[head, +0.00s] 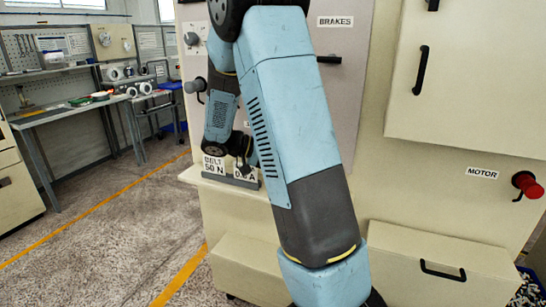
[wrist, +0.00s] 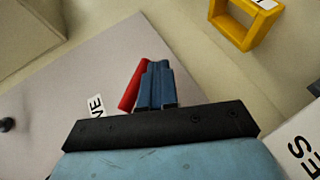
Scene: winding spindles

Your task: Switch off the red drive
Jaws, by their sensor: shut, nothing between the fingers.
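In the wrist view my gripper (wrist: 155,68) is shut, its blue fingers together and empty. A red bar-like part (wrist: 131,88) shows just left of the fingers. In the head view a red knob (head: 527,184) on a dark mount is at the far right of the cream machine, beside the MOTOR label (head: 482,173). I cannot tell whether the two red things are the same. The fingers cannot be made out in the head view, where my arm blocks the middle.
A yellow frame (wrist: 246,24) projects at the wrist view's upper right. A drawer handle (head: 442,270) is low at right. Open floor (head: 110,220) lies left, before workbenches (head: 70,112).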

